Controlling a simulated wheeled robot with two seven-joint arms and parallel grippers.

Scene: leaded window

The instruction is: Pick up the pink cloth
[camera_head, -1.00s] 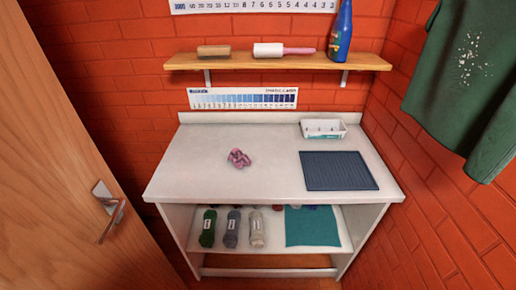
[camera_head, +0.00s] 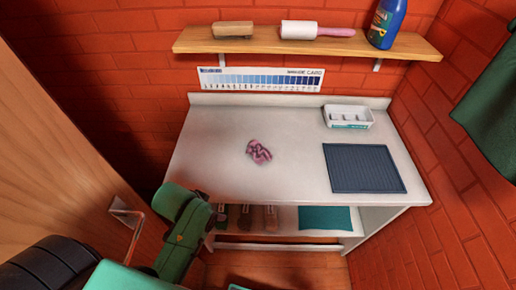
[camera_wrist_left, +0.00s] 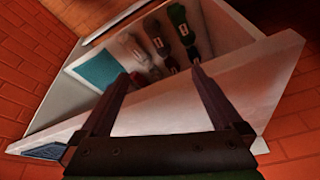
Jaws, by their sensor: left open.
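The pink cloth (camera_head: 259,152) lies crumpled on the white worktop (camera_head: 215,165), a little left of its middle, in the head view. It is not visible in the left wrist view. My left arm comes in at the lower left of the head view, in front of the worktop's front left corner. In the left wrist view my left gripper (camera_wrist_left: 158,72) is open with nothing between its fingers. It is apart from the pink cloth, and the lower shelf with its yarn shows beyond the fingers. My right gripper is not in view.
A dark blue ridged mat (camera_head: 364,168) and a white tray (camera_head: 348,117) are on the worktop's right side. A wall shelf (camera_head: 300,42) hangs above the back, holding a roller (camera_head: 300,30) and blue bottle (camera_head: 386,22). A wooden door (camera_head: 60,150) stands at left. The worktop around the cloth is clear.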

